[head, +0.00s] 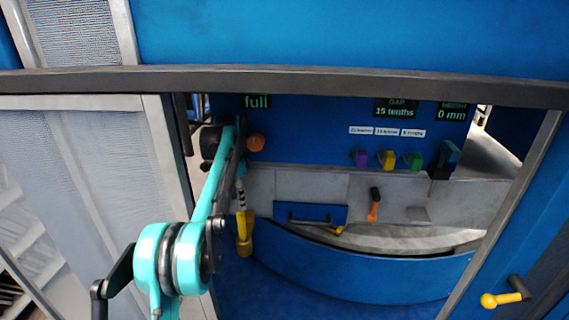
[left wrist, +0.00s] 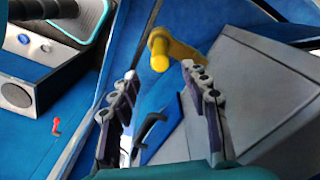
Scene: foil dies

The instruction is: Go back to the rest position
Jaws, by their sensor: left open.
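My left arm is teal and comes in from the lower left of the head view. My left gripper (head: 240,197) is seen nearly edge-on there, just above a yellow handle (head: 243,238). In the left wrist view my left gripper (left wrist: 160,76) has its two fingers spread wide with nothing between them. The yellow handle (left wrist: 168,52) shows beyond the fingertips, apart from them as far as I can tell. My right gripper is in neither view.
A dark crossbar (head: 330,84) spans the blue machine above the opening. Inside are coloured knobs (head: 388,160), an orange lever (head: 374,205) and a curved blue front (head: 360,272). Another yellow handle (head: 500,299) sticks out at lower right. A grey mesh panel (head: 95,165) stands left.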

